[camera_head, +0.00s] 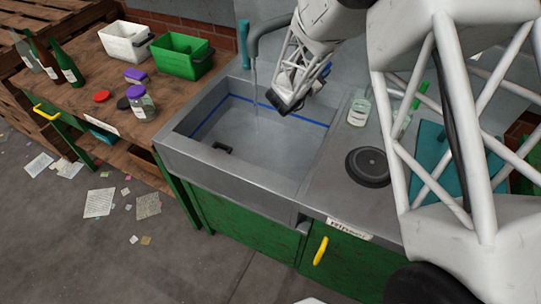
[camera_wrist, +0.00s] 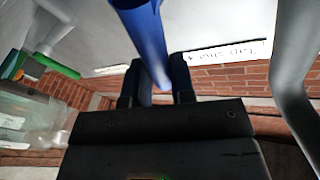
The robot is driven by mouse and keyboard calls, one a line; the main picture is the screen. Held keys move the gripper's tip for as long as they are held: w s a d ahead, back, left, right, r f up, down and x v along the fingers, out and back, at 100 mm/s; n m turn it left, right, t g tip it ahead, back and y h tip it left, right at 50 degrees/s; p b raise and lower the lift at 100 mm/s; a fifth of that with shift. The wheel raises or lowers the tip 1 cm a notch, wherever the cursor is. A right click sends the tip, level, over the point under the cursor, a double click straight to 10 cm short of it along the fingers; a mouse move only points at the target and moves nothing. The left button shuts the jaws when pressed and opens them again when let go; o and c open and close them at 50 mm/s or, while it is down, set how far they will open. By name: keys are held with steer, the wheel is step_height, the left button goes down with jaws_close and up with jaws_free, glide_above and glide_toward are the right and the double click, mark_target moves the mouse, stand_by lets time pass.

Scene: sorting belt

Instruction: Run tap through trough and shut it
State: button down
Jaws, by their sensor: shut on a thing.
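The grey metal trough (camera_head: 185,140) has a blue line around its inner walls. The grey tap spout (camera_head: 262,34) hangs over its back, and a thin water stream (camera_head: 256,105) falls from it. The spout also shows at the right of the wrist view (camera_wrist: 292,85). My gripper (camera_head: 285,104) is over the back right of the trough. In the wrist view my gripper (camera_wrist: 157,82) is shut on a blue handle (camera_wrist: 145,35), apparently the tap lever.
Right of the trough are a clear jar (camera_head: 359,109) and a round black disc (camera_head: 368,167). On the left bench stand a white bin (camera_head: 126,44), a green bin (camera_head: 181,56), bottles (camera_head: 68,66) and a purple-lidded jar (camera_head: 141,103). A white label (camera_wrist: 225,50) is behind the handle.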

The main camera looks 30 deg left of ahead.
steer(key=shift+a, duration=0.1)
steer(key=shift+a+r+n+t, duration=0.1)
steer(key=shift+a+n+t, duration=0.25)
steer(key=shift+n, duration=0.45)
steer(key=shift+a+r+n+t, duration=0.15)
steer(key=shift+a+n, duration=0.3)
steer(key=shift+n, duration=0.35)
steer(key=c, duration=1.9)
jaws_free()
steer(key=shift+a+n+t+y, duration=0.3)
steer(key=shift+a+n+t, duration=0.25)
steer(key=shift+n, duration=0.75)
steer(key=shift+o, duration=0.2)
steer(key=o, duration=1.2)
steer(key=shift+s+a, duration=0.1)
steer(key=shift+v, duration=3.9)
